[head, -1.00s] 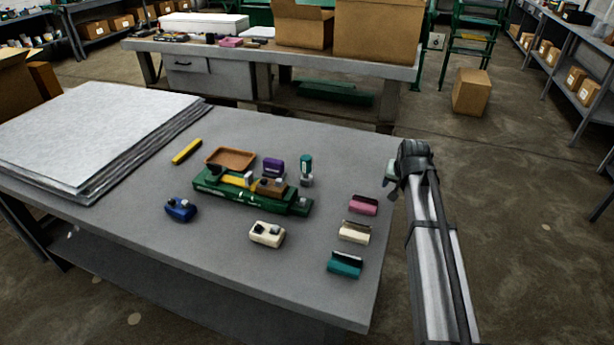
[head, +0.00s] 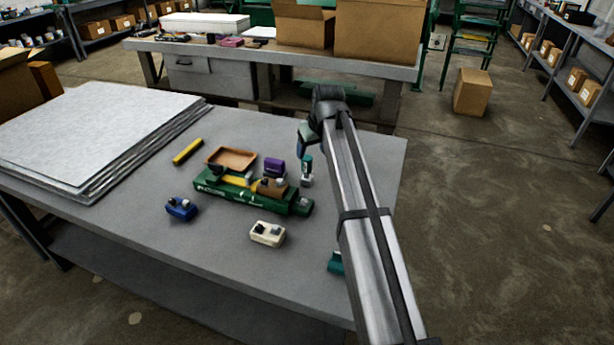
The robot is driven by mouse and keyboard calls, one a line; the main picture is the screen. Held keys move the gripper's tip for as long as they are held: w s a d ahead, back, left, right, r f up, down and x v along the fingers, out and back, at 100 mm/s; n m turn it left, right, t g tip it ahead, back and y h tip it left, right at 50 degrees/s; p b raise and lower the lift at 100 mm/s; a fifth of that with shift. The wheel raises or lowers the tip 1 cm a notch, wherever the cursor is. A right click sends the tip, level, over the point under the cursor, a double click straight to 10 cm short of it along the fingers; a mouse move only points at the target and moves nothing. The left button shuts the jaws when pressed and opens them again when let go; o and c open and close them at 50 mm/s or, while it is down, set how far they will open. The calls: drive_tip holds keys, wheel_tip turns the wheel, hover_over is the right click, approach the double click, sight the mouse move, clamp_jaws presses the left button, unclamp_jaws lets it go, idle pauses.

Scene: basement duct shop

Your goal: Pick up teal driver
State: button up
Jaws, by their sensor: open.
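The teal driver (head: 307,168) stands upright on the grey table, right of the green tray-like holder (head: 240,197) and the purple block. It has a teal upper part and a greyish lower part. My gripper (head: 304,149) is open and appears just above and slightly left of the driver's top, overlapping it in the picture. Its fingertips are small and dark, and I cannot tell whether they touch the driver.
A purple block (head: 274,167) and brown tray (head: 231,158) are close by. A blue object (head: 181,208), a cream object (head: 268,233) and a yellow bar (head: 187,151) lie around. My arm partly covers a teal block (head: 336,263). Grey sheets (head: 90,130) are stacked left.

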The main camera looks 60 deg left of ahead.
sight(306, 167)
drive_tip(key=x, duration=1.1)
drive_tip(key=shift+a, duration=0.2)
drive_tip(key=c, duration=1.1)
drive_tip(key=shift+r, duration=0.1)
wheel_tip(306, 167, up, 10)
drive_tip(key=shift+f, duration=0.1)
